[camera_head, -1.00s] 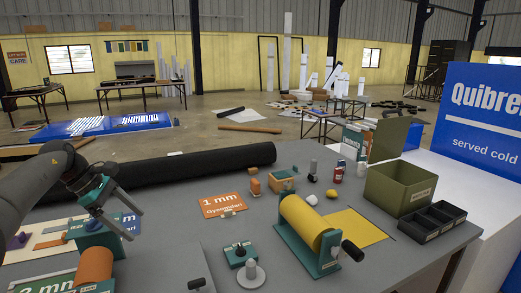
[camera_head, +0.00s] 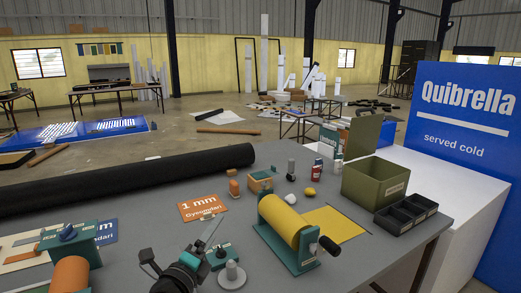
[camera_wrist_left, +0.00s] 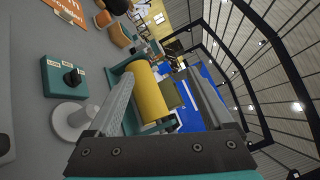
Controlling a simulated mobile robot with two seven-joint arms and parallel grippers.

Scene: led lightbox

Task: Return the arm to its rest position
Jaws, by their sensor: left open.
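My left gripper (camera_head: 208,236) is at the bottom centre of the head view, low over the front of the grey table (camera_head: 150,225). Its grey fingers point up and to the right, and it holds nothing. In the left wrist view its two fingers (camera_wrist_left: 160,76) stand wide apart. Beyond them is a yellow roll (camera_wrist_left: 150,92) on a teal stand; the roll also shows in the head view (camera_head: 285,220). A teal knob box (camera_head: 222,256) and a grey round post (camera_head: 232,274) are just right of the gripper. My right gripper is not in view.
A black roll (camera_head: 130,181) lies along the table's far edge. An orange card (camera_head: 203,207), a green bin (camera_head: 376,184) and a black divided tray (camera_head: 405,214) are on the table. An orange roll (camera_head: 70,275) stands at front left. Small items sit behind the yellow roll.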

